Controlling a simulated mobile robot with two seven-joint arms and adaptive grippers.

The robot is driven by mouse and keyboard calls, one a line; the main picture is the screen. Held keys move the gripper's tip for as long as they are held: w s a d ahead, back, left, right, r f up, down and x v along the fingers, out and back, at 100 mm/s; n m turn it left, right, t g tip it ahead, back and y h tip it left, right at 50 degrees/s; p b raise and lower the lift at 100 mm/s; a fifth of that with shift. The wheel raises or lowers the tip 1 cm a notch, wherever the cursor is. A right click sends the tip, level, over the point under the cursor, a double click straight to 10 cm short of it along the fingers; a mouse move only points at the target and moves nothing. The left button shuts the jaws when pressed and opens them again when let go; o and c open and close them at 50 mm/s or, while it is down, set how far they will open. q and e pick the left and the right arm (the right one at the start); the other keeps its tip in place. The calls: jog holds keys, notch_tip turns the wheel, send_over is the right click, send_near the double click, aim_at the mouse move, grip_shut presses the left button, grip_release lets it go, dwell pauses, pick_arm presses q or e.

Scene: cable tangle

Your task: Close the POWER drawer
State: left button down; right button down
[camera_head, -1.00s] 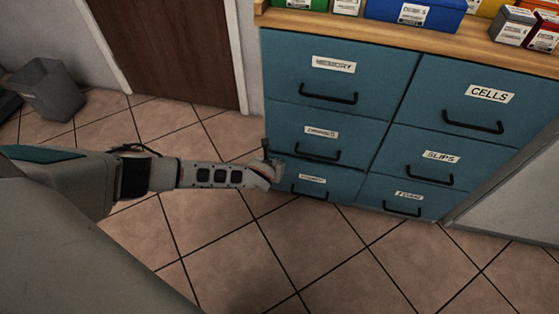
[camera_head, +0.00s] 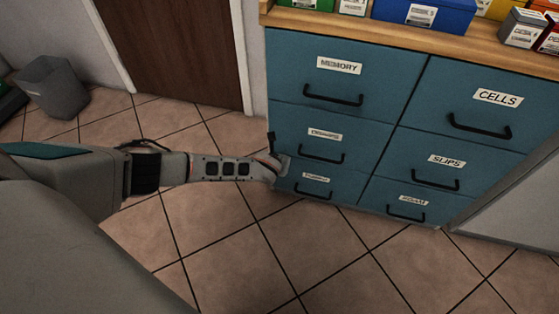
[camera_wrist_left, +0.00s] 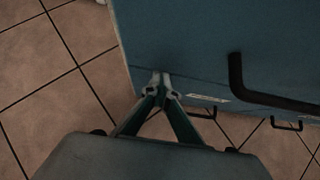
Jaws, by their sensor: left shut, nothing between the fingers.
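The blue cabinet (camera_head: 385,85) has two columns of drawers with black bar handles. The lower labels are blurred, and I cannot read POWER on any of them with certainty. The bottom-left drawer (camera_head: 345,183) has an unreadable label, and the middle-left drawer (camera_head: 285,122) is above it. All the fronts look about flush. My left gripper (camera_head: 274,158) is at the left edge of the cabinet, by the lower-left drawers. In the left wrist view its fingertips (camera_wrist_left: 162,86) are together and empty, against or just before a blue front (camera_wrist_left: 180,40). My right gripper is out of view.
A wooden top (camera_head: 400,32) over the cabinet carries several coloured bins and boxes, including a blue bin (camera_head: 425,12). A grey waste bin (camera_head: 55,85) stands at the left by a brown door (camera_head: 175,45). The tiled floor (camera_head: 290,250) before the cabinet is clear.

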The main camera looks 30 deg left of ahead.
pick_arm(q)
jog(key=v, duration=0.8)
dwell(0.5)
